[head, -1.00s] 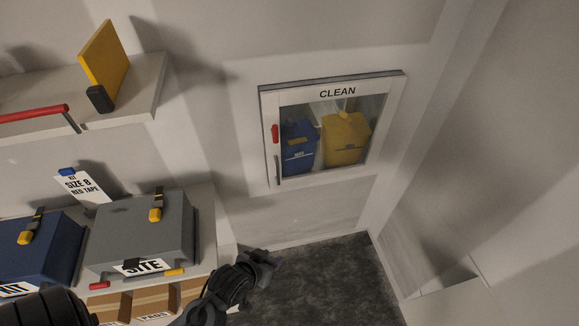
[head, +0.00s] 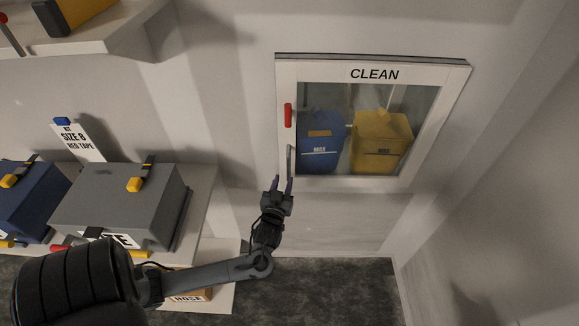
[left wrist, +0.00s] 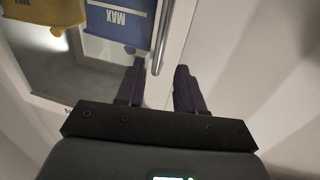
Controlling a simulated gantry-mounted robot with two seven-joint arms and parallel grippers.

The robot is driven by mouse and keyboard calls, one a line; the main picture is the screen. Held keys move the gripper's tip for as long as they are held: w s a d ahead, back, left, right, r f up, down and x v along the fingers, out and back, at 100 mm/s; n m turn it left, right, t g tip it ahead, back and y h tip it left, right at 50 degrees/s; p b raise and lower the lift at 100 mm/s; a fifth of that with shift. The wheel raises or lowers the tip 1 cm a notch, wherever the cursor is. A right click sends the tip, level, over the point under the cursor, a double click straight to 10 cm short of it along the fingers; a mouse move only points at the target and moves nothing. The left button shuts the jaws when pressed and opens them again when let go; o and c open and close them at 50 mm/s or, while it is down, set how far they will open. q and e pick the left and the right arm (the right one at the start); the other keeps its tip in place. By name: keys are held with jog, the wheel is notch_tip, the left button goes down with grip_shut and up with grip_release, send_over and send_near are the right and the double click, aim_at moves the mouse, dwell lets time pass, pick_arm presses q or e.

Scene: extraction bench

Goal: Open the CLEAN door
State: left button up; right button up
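The CLEAN door (head: 430,75) is a white-framed glass door on a wall cabinet, and it is shut. Its grey vertical bar handle (head: 290,160) is at the lower left of the frame; the handle also shows in the left wrist view (left wrist: 161,42). A red piece (head: 288,115) sits above the handle. My left gripper (head: 281,183) is open and empty just below the handle. In the left wrist view the handle's end appears between the two fingertips (left wrist: 160,72); I cannot tell how deep it sits. My right gripper is not in view.
Behind the glass stand a blue container (head: 320,140) and a yellow container (head: 380,142). On the left, a shelf holds a grey case (head: 120,205), a blue case (head: 30,200) and a SIZE 8 tag (head: 78,140). The wall below the cabinet is clear.

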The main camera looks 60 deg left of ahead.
aim_at(288, 166)
pick_arm(q)
jog(key=x, duration=0.8)
jog(key=shift+w+a, duration=0.25)
grip_shut()
